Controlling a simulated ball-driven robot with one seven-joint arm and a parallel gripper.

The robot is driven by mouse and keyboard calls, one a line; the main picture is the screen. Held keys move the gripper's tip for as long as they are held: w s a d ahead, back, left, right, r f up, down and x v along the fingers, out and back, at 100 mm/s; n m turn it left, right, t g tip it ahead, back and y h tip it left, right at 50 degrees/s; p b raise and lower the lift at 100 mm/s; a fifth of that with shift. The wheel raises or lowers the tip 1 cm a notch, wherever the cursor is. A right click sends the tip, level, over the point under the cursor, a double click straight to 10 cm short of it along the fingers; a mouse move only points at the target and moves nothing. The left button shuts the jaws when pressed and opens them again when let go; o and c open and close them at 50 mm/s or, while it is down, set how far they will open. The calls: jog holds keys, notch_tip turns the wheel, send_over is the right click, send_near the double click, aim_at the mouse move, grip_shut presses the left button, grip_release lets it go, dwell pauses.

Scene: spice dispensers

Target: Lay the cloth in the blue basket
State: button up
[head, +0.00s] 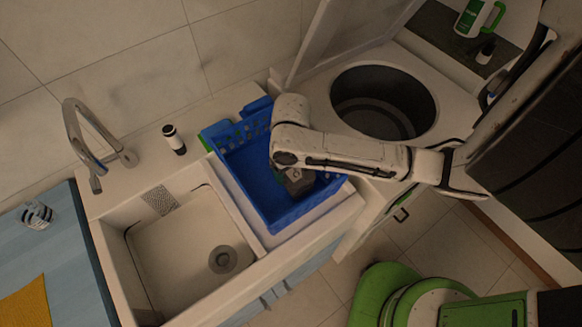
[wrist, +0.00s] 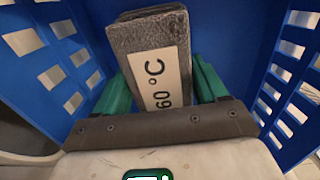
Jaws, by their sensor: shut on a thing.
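The cloth (wrist: 147,33) is a grey folded piece with a pale label reading 60 °C. It shows in the wrist view between the two green fingers of my gripper (wrist: 161,85), which is shut on it. The blue basket (head: 247,172) stands on the counter beside the sink in the head view. Its slotted walls (wrist: 52,60) rise on both sides of the cloth in the wrist view, so my gripper and the cloth are inside the basket. I cannot tell whether the cloth touches the basket floor. My arm covers part of the basket in the head view.
The sink (head: 187,245) with its tap (head: 84,139) is left of the basket. A dark bottle (head: 174,140) stands behind the sink. A round open drum (head: 383,101) lies to the right. A white-green jug (head: 472,18) is at the upper right. An orange cloth (head: 27,306) lies lower left.

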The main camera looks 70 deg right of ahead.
jog(key=o, duration=1.2)
notch_tip(320, 180, up, 12)
